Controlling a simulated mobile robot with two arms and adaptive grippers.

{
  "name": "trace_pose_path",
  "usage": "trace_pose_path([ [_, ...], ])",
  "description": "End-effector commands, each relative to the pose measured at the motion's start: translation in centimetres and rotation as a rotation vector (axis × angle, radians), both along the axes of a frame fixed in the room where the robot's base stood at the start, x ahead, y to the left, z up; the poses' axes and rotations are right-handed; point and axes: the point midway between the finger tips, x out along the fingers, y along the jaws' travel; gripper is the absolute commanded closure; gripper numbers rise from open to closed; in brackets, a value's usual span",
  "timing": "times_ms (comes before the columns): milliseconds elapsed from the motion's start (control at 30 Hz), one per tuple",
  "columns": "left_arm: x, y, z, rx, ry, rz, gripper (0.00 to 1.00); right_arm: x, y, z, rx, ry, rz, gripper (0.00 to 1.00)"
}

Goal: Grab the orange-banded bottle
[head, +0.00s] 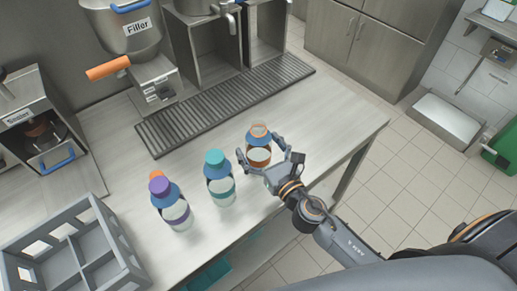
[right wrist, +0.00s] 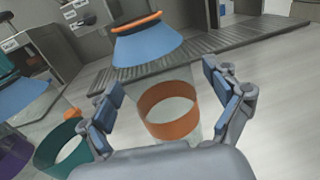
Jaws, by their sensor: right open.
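The orange-banded bottle (head: 260,156) stands upright on the counter, right of the other bottles. My right gripper (head: 262,153) is open, with a finger on each side of the bottle. In the right wrist view, the orange band (right wrist: 168,110) and blue shoulder lie between the spread fingers (right wrist: 160,80). I cannot tell whether either finger touches it. My left gripper is not in view.
A teal-banded bottle (head: 219,180) and a purple-banded bottle (head: 172,208) stand to the left. A small orange thing shows behind the purple one. A grey crate (head: 108,232) sits at the lower left. A drain grate (head: 225,103) and filler (head: 125,32) are behind.

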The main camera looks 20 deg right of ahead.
Motion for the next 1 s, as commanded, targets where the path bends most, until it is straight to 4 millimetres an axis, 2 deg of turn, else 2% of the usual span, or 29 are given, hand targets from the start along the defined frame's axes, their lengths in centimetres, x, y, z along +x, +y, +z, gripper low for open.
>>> trace_pose_path([
  [100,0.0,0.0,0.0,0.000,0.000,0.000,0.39,0.0,0.0,0.0,0.000,0.000,0.000,0.10],
  [300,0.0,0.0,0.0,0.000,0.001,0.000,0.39,0.0,0.0,0.0,0.000,0.000,0.000,0.51],
  [367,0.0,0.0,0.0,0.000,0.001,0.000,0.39,0.0,0.0,0.0,0.000,0.000,0.000,0.62],
  [767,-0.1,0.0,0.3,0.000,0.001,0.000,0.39,0.0,0.0,0.3,0.000,0.000,0.000,0.62],
  [1000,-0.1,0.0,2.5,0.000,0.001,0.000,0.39,0.0,0.0,2.5,0.000,-0.001,0.000,0.62],
])
